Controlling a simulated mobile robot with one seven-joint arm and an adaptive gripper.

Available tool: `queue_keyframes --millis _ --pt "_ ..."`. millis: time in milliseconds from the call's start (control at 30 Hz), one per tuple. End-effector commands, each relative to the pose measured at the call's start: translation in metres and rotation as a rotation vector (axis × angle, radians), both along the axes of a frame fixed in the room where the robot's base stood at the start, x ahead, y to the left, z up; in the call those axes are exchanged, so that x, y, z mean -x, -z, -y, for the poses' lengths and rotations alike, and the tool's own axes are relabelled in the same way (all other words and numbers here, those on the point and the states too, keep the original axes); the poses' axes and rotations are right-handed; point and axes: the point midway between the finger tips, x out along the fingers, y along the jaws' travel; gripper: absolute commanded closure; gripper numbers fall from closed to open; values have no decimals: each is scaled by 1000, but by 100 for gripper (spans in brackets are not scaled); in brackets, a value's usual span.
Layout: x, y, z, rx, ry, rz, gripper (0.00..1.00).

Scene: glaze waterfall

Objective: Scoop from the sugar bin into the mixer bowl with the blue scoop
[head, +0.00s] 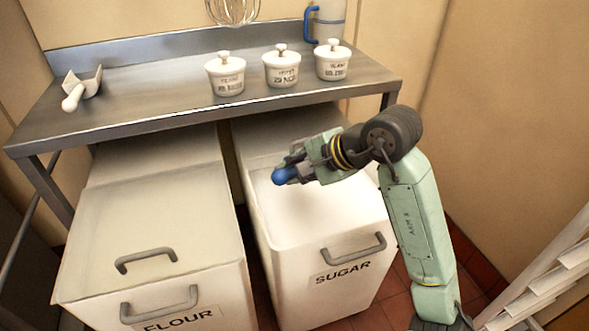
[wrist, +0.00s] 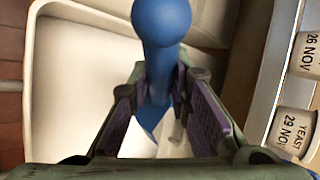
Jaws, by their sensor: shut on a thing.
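My gripper (head: 297,163) is shut on the blue scoop (head: 285,176), over the open top of the sugar bin. In the wrist view the scoop's rounded blue handle end (wrist: 161,22) stands out between the fingers of my gripper (wrist: 157,95), and a pointed blue part shows below it. How much of the scoop is inside the bin, and whether it holds sugar, I cannot tell. The white sugar bin (head: 338,270) stands under the steel table, its pale inside showing; its inside also shows in the wrist view (wrist: 75,80). I cannot make out the mixer bowl.
The closed flour bin (head: 150,225) stands to the left. The steel table (head: 140,115) overhangs both bins and carries lidded white pots (head: 282,70), a white scoop (head: 80,92) and a grey vessel with a blue handle (head: 329,20). A wire whisk (head: 232,10) shows above. White slats (head: 545,285) stand at right.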

Motion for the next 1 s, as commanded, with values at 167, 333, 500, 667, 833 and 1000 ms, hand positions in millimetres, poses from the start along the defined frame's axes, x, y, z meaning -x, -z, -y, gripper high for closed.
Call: queue_keyframes --millis 167,333,500,667,833,1000 --pt "5 -22 -1 16 2 42 100" --pt "8 -35 -1 28 1 74 100" --pt "10 -42 -2 37 2 94 100" --pt "11 -44 -2 40 2 101 100" --pt "11 -43 -2 40 1 102 100" --pt "11 -43 -2 41 1 101 100"
